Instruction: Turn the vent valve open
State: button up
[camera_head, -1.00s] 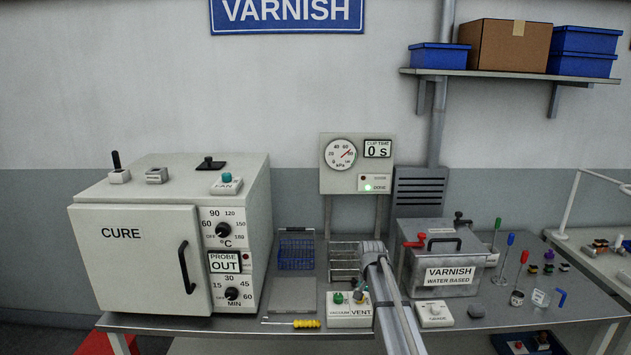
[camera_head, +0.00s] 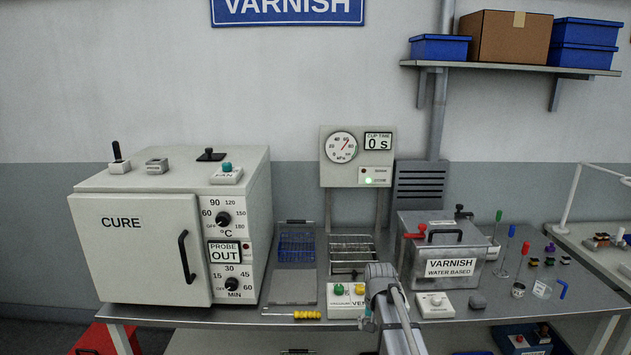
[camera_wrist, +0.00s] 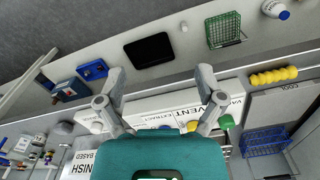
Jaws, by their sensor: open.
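The vacuum/vent box (camera_head: 338,308) stands near the front of the bench. It has a green knob (camera_head: 338,290) on the left and a yellowish knob (camera_head: 360,289) on the right, above the VENT label. My arm covers the box's right end. In the wrist view, the box's label strip (camera_wrist: 212,108) lies beyond my right-hand finger, and a green knob (camera_wrist: 225,122) shows beside that finger. Contact with the knobs cannot be told.
The varnish tank (camera_head: 450,250) stands close to the right of my arm. A yellow-handled screwdriver (camera_head: 307,315) lies at the front edge. A wire rack (camera_head: 351,252) stands behind the box and the cure oven (camera_head: 150,250) is left. The gauge panel (camera_head: 357,155) shows 0 s and a green lamp.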

jog(key=s+f+n+b, duration=0.1)
jog(key=s+f+b, duration=0.1)
jog(key=s, duration=0.7)
jog(key=s+f+n+b, duration=0.2)
jog(key=s+f, duration=0.1)
jog(key=s, duration=0.6)
